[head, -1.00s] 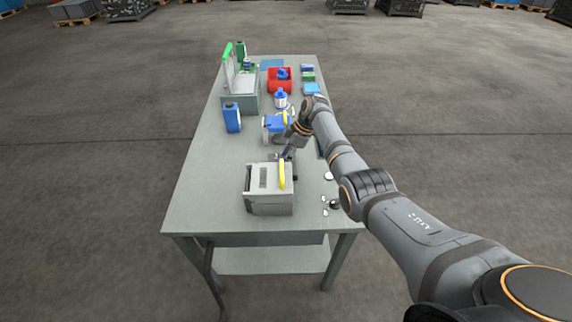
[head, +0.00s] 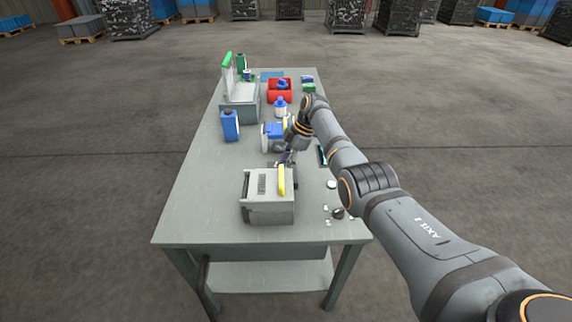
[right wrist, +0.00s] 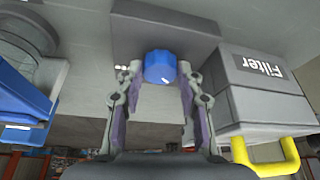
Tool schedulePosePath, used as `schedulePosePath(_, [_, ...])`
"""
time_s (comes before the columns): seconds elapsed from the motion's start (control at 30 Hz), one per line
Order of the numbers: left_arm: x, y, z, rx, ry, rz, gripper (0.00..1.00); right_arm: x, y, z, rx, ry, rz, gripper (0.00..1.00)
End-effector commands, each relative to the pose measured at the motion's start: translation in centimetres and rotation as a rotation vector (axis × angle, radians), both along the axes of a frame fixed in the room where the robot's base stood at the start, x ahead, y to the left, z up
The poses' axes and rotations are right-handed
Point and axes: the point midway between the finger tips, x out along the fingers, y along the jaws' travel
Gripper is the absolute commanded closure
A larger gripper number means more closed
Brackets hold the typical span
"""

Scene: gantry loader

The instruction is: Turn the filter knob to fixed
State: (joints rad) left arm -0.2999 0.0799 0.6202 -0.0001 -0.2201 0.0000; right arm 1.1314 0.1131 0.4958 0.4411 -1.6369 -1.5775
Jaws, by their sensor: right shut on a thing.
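A grey box with a yellow handle (head: 262,208) stands near the front of the table. The right wrist view shows this box (right wrist: 265,95) on the right, with a "Filter" label (right wrist: 264,66) on its face. My right gripper (head: 289,157) is at the box's far side in the head view. In the right wrist view, my right gripper (right wrist: 160,78) has its fingertips on both sides of a blue knob (right wrist: 160,66) and is shut on it. The knob has a small white mark at its lower edge. The knob is not distinguishable in the head view. My left gripper is out of view.
A blue and white device (head: 272,137) stands just behind my right gripper. The table's left front (head: 200,212) is clear.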

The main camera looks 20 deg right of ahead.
Motion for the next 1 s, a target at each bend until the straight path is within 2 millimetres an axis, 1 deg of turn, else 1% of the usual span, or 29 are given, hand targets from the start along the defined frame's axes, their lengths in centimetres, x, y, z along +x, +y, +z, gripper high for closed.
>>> schedulePosePath(0.07, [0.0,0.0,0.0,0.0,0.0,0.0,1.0,0.0,0.1,0.0,0.001,0.0,0.001,0.95])
schedulePosePath(0.1, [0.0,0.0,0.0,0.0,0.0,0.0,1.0,0.0,0.1,0.0,0.001,0.0,0.001,0.58])
schedulePosePath(0.23, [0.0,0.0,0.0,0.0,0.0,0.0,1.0,0.0,0.1,0.0,0.001,0.001,0.0,0.4])
schedulePosePath(0.5, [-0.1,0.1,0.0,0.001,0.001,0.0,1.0,0.0,0.0,0.0,0.0,0.0,-0.001,0.4])
schedulePosePath(0.6, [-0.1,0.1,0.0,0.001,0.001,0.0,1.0,0.0,-0.3,0.6,0.0,-0.001,-0.002,0.4])
schedulePosePath(0.67, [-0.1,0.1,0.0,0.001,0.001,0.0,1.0,0.1,-0.7,1.5,0.0,-0.003,-0.002,0.4])
schedulePosePath(0.9, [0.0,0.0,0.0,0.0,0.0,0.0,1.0,-0.1,-2.9,6.9,0.0,-0.004,-0.002,0.4])
schedulePosePath(1.0, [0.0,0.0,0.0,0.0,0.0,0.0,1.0,-0.2,-3.6,8.8,0.0,-0.003,-0.001,0.4])
